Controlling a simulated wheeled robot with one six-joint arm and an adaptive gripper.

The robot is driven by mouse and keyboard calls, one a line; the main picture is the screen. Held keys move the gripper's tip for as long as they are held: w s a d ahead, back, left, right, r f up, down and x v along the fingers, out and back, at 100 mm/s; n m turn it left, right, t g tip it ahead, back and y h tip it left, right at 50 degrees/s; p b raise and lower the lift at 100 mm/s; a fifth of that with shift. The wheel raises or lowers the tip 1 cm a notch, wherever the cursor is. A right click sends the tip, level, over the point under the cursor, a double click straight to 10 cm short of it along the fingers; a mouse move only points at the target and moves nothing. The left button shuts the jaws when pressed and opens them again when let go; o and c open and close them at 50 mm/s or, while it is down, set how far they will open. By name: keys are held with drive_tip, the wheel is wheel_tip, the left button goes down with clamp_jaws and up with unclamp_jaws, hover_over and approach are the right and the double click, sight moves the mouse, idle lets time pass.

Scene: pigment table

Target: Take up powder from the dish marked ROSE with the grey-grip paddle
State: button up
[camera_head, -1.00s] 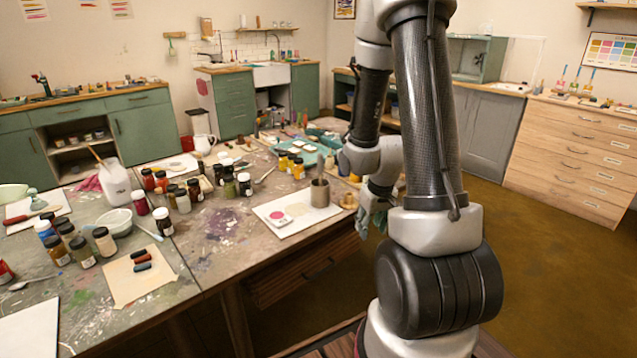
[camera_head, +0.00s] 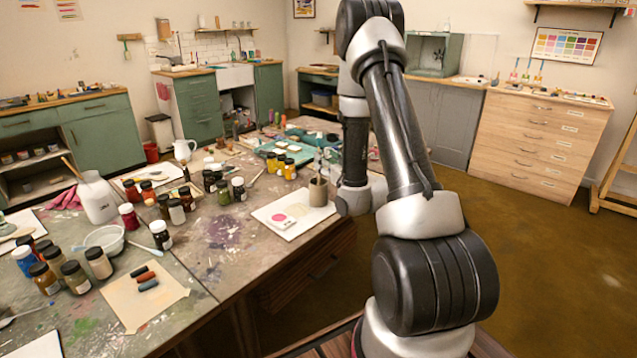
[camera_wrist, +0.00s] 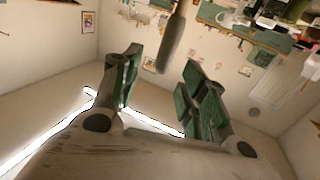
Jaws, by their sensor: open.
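A pink round patch of powder (camera_head: 278,217) lies on a white board (camera_head: 268,228) near the table's right edge. A paler round patch (camera_head: 297,210) is beside it. I cannot read any mark. A grey-brown cup (camera_head: 318,192) stands at the board's back right, with something upright in it. In the wrist view my gripper (camera_wrist: 160,65) is open, its green-padded fingers apart. A grey rounded handle (camera_wrist: 172,42), which looks like the grey grip of the paddle, hangs in view just beyond the fingertips, apart from them. In the head view my arm mostly hides the gripper.
Several paint jars (camera_head: 222,192) stand left of the board. Yellow jars (camera_head: 285,168) and a teal tray (camera_head: 278,148) are behind it. A sheet with dark sticks (camera_head: 145,297) lies at the front left. Bare table (camera_head: 225,240) shows left of the board.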

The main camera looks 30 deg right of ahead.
drive_tip(key=w, duration=0.4)
drive_tip(key=shift+w+a+f, duration=0.1)
drive_tip(key=shift+w+a, duration=0.1)
drive_tip(key=shift+w, duration=0.2)
drive_tip(key=c, duration=0.9)
